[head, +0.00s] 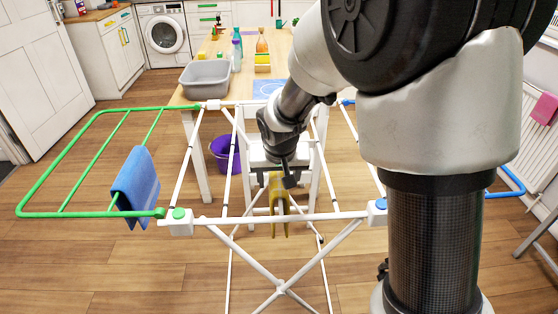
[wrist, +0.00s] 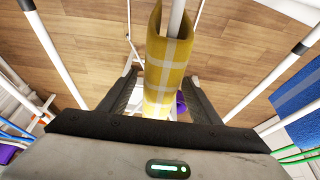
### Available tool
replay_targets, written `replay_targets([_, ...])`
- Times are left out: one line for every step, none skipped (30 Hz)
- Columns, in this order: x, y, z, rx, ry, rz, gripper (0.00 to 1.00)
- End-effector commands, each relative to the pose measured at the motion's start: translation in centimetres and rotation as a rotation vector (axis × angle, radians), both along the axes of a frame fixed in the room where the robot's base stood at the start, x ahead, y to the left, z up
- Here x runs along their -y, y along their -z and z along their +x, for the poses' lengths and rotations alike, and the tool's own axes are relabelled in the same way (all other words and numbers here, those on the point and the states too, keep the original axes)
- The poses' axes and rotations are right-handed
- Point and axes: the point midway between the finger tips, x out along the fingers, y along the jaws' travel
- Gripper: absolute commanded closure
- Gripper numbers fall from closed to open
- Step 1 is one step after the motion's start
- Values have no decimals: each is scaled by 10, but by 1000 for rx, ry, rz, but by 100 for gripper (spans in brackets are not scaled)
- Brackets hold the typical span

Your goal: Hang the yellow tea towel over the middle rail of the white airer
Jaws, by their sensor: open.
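The yellow tea towel (wrist: 172,60), with pale stripes, is draped around a white rail (wrist: 177,18) of the airer in the wrist view. In the head view the towel (head: 275,189) is a narrow folded strip near the middle of the white airer (head: 330,216), hanging to just below its front bar. My gripper (head: 281,180) is above the towel, pointing down. In the wrist view my gripper (wrist: 150,88) is open, one finger on each side of the towel's near end. Whether the fingers touch the cloth cannot be told.
A blue cloth (head: 137,187) hangs on the green left wing (head: 62,190). A blue wing (head: 512,180) is at the right. Behind stands a table with a grey basin (head: 205,78) and bottles. A purple bucket (head: 222,152) is on the floor beneath. Floor at front left is clear.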

Motion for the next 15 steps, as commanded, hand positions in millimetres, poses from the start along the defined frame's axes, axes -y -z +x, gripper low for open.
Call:
replay_targets([-1,-14,-3,5,-1,2,42])
replay_targets([-1,-20,-6,4,-1,2,42])
replay_targets([-1,-29,-9,7,-1,3,42])
replay_targets([-1,-36,-12,6,-1,3,42])
replay_targets([-1,-43,-15,6,-1,3,42])
replay_targets([-1,-53,-19,6,-1,3,42])
replay_targets([-1,-59,-22,6,-1,3,42])
replay_targets([-1,-66,-25,6,-1,3,42])
replay_targets([-1,-75,-29,5,-1,3,42])
replay_targets([-1,-82,-31,7,0,3,42])
replay_targets([0,-89,-34,5,0,3,42])
replay_targets([0,-97,-38,6,0,3,42])
replay_targets([0,-103,-40,5,0,3,42])
replay_targets([-1,-109,-43,6,0,3,42])
replay_targets([-1,-116,-46,4,-1,2,42])
